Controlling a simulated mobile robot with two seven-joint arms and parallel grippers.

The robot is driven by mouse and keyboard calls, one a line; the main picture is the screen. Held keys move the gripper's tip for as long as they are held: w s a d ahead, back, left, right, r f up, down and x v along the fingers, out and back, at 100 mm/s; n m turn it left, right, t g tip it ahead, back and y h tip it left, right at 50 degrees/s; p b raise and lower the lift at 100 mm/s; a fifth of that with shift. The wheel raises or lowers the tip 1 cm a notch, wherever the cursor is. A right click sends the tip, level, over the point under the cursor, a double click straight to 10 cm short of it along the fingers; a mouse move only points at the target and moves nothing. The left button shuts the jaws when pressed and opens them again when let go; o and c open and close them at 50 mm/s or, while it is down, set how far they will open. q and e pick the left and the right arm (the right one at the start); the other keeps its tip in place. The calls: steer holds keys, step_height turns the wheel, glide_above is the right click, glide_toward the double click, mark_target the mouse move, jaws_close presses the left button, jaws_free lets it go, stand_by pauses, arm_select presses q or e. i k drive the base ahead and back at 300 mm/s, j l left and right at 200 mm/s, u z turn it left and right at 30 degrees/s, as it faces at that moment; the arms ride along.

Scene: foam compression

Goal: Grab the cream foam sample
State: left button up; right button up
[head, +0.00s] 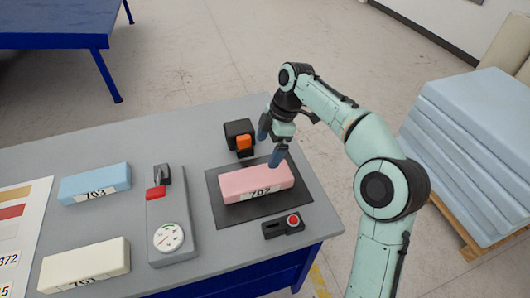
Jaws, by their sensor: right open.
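The cream foam sample (84,265), a block with the number 701 on its front, lies flat on the table at the lower left. My right gripper (269,146) is open, with its blue fingertips spread above the back of the pink foam block (256,183), which is marked 702. It is far to the right of the cream sample. I cannot tell whether one fingertip touches the pink block. My left gripper does not show.
A blue block (95,183) marked 703 lies behind the cream one. A gauge device (168,238) stands between the cream and pink blocks. The pink block sits on a dark mat (225,216). A black and orange device (240,136) and a red-button box (284,227) are nearby.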

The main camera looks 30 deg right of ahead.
mark_target(84, 266)
steer(key=k+j, duration=0.2)
steer(key=k, duration=0.3)
steer(key=k+j, duration=0.15)
steer(key=k, duration=0.35)
